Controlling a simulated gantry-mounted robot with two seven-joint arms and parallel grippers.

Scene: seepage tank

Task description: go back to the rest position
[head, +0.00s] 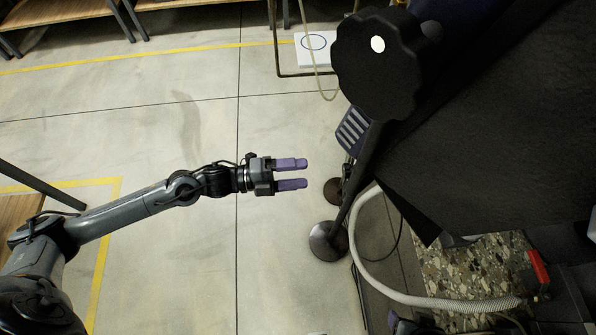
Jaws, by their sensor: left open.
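My left gripper (291,174) is in the middle of the head view, at the end of my grey left arm, which comes in from the lower left. Its two purple fingers point right and are apart, with nothing between them. It hangs over the bare floor, a little left of a dark stand with round metal feet.
A large black lobed knob (378,65) and a dark panel (480,140) fill the upper right. A pale hose (385,284) curves past gravel (465,270) at lower right. A metal foot (326,241) stands near the gripper. Open floor (150,120) lies left.

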